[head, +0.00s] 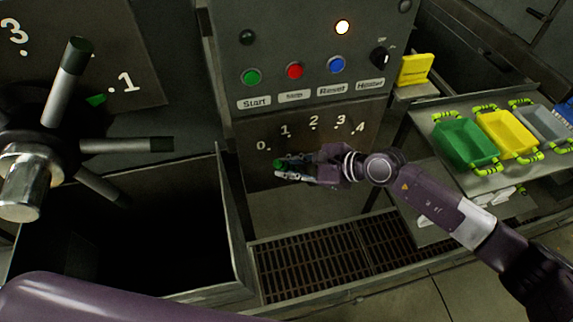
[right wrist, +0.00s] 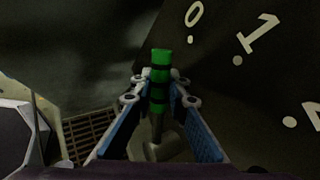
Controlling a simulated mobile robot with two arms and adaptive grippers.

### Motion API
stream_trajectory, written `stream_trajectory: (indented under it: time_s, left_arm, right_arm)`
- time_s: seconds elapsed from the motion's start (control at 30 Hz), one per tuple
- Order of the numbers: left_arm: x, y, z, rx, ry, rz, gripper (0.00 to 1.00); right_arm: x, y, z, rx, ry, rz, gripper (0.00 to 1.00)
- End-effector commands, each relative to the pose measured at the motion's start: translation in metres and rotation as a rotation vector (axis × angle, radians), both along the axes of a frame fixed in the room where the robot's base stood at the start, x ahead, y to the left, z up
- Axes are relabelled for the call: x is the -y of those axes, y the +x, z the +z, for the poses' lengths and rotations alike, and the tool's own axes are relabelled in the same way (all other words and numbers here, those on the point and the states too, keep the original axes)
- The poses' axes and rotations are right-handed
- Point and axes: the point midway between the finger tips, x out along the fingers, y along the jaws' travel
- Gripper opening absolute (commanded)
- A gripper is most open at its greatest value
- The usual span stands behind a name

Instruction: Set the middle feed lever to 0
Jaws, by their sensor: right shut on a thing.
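The middle feed lever shows as a green handle (head: 279,164) low on the dial plate (head: 350,122) marked 0 to 4. Its green tip points left, close to the 0 mark (head: 261,146). In the right wrist view the green handle (right wrist: 160,68) with dark bands stands between the fingers, with the 0 (right wrist: 194,14) just up and right of it. My right gripper (head: 283,169) is shut around the handle; it also shows in the right wrist view (right wrist: 158,95). The fingers hide the lever's pivot in the head view. My left gripper is out of view.
Above the dial are green (head: 251,77), red (head: 295,71) and blue (head: 337,64) buttons and a heater knob (head: 380,57). A large hand wheel (head: 75,70) stands at the left. Coloured trays (head: 465,143) lie at the right. A floor grate (head: 310,265) is below.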

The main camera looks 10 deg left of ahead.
Motion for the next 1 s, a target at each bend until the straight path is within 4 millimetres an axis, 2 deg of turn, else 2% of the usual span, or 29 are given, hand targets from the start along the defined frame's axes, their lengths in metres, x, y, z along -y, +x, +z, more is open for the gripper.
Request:
stream_trajectory:
  time_s: [0.27, 0.3, 0.37, 0.73, 0.87, 1.0]
  left_arm:
    - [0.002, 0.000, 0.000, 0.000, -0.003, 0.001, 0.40]
    - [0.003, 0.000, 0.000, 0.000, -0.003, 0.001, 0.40]
    - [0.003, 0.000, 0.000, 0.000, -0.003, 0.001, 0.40]
    - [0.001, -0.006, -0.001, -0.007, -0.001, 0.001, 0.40]
    - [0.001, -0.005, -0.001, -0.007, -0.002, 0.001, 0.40]
    - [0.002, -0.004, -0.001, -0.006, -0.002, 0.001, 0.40]
  right_arm:
    - [-0.001, 0.000, 0.000, 0.003, -0.002, 0.003, 0.00]
    - [-0.001, 0.000, 0.000, 0.003, -0.002, 0.003, 0.18]
    - [-0.001, -0.001, 0.000, 0.003, -0.002, 0.003, 0.22]
    - [0.005, -0.002, 0.002, 0.002, -0.001, 0.001, 0.22]
    - [0.020, -0.006, 0.012, 0.004, -0.004, 0.000, 0.22]
    - [0.043, -0.014, 0.027, 0.003, -0.005, 0.001, 0.22]
